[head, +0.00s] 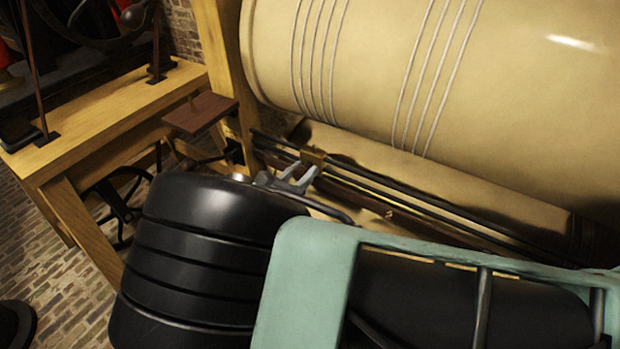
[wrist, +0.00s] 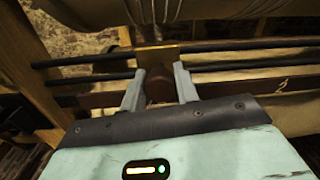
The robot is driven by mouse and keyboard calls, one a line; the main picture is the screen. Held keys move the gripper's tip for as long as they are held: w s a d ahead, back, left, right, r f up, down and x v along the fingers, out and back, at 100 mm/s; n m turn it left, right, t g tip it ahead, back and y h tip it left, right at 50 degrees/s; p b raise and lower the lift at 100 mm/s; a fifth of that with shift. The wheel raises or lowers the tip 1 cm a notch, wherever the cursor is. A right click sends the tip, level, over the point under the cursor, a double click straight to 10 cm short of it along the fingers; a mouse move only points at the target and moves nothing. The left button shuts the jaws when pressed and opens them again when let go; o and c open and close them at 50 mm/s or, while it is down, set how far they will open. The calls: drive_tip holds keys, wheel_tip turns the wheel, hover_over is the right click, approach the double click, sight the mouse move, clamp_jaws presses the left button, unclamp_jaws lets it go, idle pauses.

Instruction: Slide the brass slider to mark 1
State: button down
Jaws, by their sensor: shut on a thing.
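The brass slider (head: 314,157) sits on a pair of dark rods (head: 420,208) that run below the big cream cylinder, close to the rods' left end. In the wrist view the slider (wrist: 157,55) is a brass block on the rods with a dark brown, rounded knob (wrist: 158,86) in front of it. My gripper (head: 298,175) is at the slider from the front. In the wrist view its two grey fingers (wrist: 159,84) stand on either side of the knob and are shut on it. I cannot make out mark 1 in either view.
A large cream cylinder (head: 400,70) wound with cord fills the upper right. A wooden post (head: 230,80) stands left of the rods. A wooden bench (head: 110,110) and a small brown board (head: 200,113) are further left. The rods run clear to the right of the slider.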

drive_tip(key=shift+w+a, duration=0.1)
drive_tip(key=shift+a, duration=0.15)
drive_tip(key=c, duration=1.1)
unclamp_jaws()
drive_tip(key=shift+o, duration=0.2)
drive_tip(key=b+v, duration=0.2)
drive_tip(key=v, duration=1.5)
drive_tip(key=shift+s+b, duration=0.25)
drive_tip(key=shift+b, duration=0.05)
